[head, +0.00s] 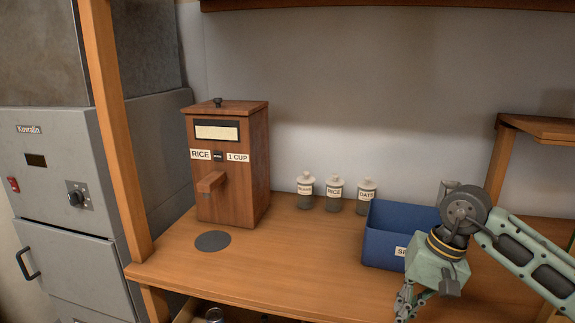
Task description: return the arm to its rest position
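My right arm comes in from the right edge and bends down at its wrist. My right gripper (404,309) points downward near the front edge of the wooden counter (310,262), in front of the blue bin. Its fingers are small and partly cut off by the lower edge, so I cannot tell whether they are open or shut. I see nothing clearly held in it. My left arm and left gripper are not in view.
A wooden rice dispenser (232,185) stands at left behind a dark round disc (213,241). Three labelled jars stand by the wall, the middle one marked RICE (334,196). A blue bin (382,245) is partly hidden by my arm. A wooden post (115,130) rises at left.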

